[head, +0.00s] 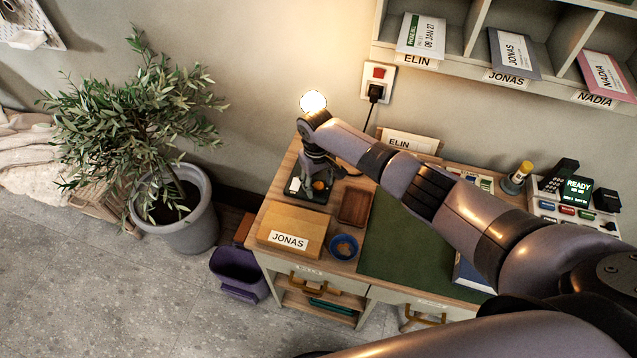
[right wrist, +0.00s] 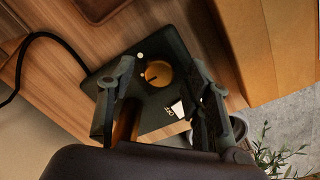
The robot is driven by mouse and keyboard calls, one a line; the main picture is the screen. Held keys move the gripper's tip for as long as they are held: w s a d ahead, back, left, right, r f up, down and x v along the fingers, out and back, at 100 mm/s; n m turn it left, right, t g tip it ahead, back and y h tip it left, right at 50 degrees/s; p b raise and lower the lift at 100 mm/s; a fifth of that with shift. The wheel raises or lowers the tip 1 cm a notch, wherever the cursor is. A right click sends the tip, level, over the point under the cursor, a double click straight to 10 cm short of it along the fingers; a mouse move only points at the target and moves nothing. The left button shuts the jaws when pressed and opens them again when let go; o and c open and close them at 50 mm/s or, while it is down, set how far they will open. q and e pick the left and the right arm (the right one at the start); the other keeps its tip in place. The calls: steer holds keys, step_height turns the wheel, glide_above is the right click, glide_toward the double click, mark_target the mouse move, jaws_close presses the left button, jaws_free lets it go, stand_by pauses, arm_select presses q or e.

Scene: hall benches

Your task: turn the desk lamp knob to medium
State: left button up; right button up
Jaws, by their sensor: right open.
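The desk lamp has a dark flat base (head: 294,191) on the back left of the desk, and its bulb (head: 313,102) glows. The round orange knob (right wrist: 158,73) sits on top of the base (right wrist: 150,108) in the right wrist view, with a dark pointer line and small white dots beside it. The knob (head: 319,185) shows small in the head view. My right gripper (right wrist: 161,68) is open, pointing down at the base, with one finger on each side of the knob; contact cannot be told. In the head view the right gripper (head: 314,175) partly hides the lamp. My left gripper is out of view.
A JONAS box (head: 292,228), a brown tray (head: 355,206) and a blue bowl (head: 344,246) stand close to the lamp. A wall socket (head: 377,84) with a cord is behind it. A potted tree (head: 185,215) and purple bin (head: 240,272) are left of the desk.

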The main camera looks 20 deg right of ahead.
mark_target(318, 186)
step_height(318, 186, up, 7)
steer(key=shift+a+f, duration=0.1)
steer(key=shift+f, duration=0.1)
stand_by(0.6)
